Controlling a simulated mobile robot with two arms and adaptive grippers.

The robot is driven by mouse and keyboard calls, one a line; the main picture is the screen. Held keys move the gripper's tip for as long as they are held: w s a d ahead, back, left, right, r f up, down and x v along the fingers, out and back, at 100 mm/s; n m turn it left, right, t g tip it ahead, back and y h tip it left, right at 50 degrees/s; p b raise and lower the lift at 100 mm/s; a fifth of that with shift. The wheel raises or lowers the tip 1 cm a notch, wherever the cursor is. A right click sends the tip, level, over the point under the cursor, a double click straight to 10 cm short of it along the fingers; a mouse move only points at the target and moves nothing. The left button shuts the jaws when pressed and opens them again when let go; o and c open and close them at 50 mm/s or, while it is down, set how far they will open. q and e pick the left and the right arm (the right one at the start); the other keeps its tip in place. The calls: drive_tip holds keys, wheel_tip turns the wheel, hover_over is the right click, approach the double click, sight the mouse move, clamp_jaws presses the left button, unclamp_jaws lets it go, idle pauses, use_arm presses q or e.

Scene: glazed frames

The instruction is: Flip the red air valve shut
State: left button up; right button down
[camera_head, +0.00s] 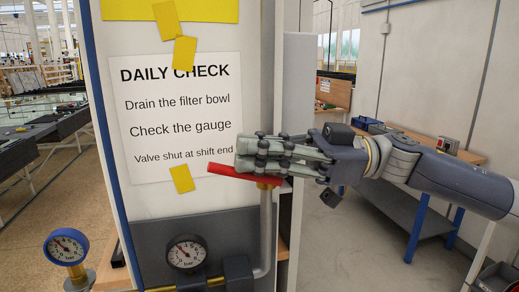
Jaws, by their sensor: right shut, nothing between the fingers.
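The red air valve handle (232,172) lies nearly level, sloping slightly down to the right, in front of the lower edge of the white sign. Its right end sits on a brass valve body (268,184) on a grey vertical pipe (266,220). My right gripper (240,155) comes in from the right with its fingers closed together, just above the handle along its length. The fingers hold nothing; whether they touch the handle I cannot tell. My left gripper is not in view.
A white "DAILY CHECK" sign (145,130) is taped to the panel behind. Below are a black gauge (187,253) and a blue-rimmed gauge (66,247). A workbench (430,142) stands at the right behind my arm. Open floor (345,240) lies below the arm.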

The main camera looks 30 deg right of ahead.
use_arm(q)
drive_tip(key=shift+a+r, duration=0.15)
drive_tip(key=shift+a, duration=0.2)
use_arm(e)
drive_tip(key=shift+w+a+f, duration=0.15)
drive_tip(key=shift+a+f, duration=0.2)
drive_tip(key=shift+a, duration=0.2)
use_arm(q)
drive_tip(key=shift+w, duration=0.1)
use_arm(e)
drive_tip(key=shift+f, duration=0.1)
idle(1.2)
use_arm(q)
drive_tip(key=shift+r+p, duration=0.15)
drive_tip(key=shift+p, duration=0.15)
use_arm(e)
drive_tip(key=shift+r, duration=0.3)
use_arm(q)
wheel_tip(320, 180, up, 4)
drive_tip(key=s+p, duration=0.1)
drive_tip(key=p, duration=0.3)
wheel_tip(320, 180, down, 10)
drive_tip(key=b, duration=1)
use_arm(e)
drive_tip(key=s+d+r, duration=0.2)
drive_tip(key=d, duration=0.3)
drive_tip(key=s+d+r, duration=0.1)
drive_tip(key=d+r, duration=0.1)
drive_tip(key=d, duration=0.3)
drive_tip(key=shift+s, duration=0.35)
